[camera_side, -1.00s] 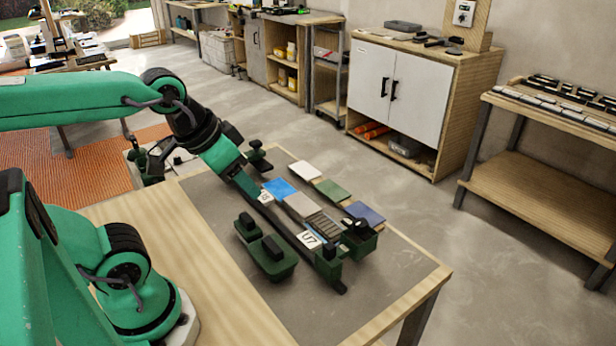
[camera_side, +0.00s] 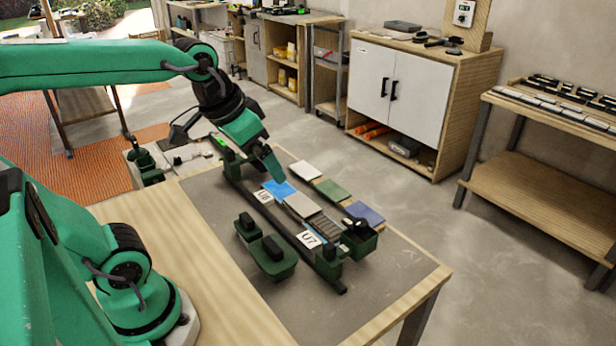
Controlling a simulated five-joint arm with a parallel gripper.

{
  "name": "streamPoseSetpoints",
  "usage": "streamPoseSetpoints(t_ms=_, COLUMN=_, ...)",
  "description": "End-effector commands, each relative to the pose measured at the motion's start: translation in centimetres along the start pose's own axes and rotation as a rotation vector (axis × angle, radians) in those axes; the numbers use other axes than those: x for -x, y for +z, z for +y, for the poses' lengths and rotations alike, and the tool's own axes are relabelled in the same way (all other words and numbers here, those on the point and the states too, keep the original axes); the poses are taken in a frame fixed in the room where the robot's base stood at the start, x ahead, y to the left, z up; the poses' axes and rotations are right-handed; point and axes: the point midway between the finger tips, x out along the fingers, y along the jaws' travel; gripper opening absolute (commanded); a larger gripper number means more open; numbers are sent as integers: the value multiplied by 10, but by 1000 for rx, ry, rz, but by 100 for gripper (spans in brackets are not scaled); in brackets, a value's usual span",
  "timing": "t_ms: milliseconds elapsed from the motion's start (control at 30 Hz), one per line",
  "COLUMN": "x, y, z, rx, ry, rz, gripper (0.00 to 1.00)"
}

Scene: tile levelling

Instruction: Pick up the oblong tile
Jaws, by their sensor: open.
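Several tiles lie in rows on the grey mat of the bench. In the near row are a bright blue tile (camera_side: 277,191), a grey tile (camera_side: 301,206) and a dark ribbed tile (camera_side: 325,224). Behind them lie a whitish tile (camera_side: 305,170), a green tile (camera_side: 331,189) and a dark blue tile (camera_side: 365,212). I cannot tell for certain which is the oblong one. My gripper (camera_side: 275,174) is open and points down just behind the bright blue tile. Its fingers overlap in this view, and contact with the tile cannot be judged.
Green holders (camera_side: 268,258) stand nearer, and another holder (camera_side: 358,242) stands at the row's right end. The mat's right front (camera_side: 395,280) is clear.

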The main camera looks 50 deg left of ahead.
Motion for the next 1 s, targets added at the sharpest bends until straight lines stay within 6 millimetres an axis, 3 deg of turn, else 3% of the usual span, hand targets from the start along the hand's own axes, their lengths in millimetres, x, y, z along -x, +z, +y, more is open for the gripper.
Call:
streamPoseSetpoints(t_ms=467, x=-26, y=-89, z=-40, rx=-5, ry=-26, rz=-113, gripper=100)
streamPoseSetpoints(t_ms=1000, x=-95, y=-164, z=-106, rx=-8, ry=-30, rz=-235, gripper=100)
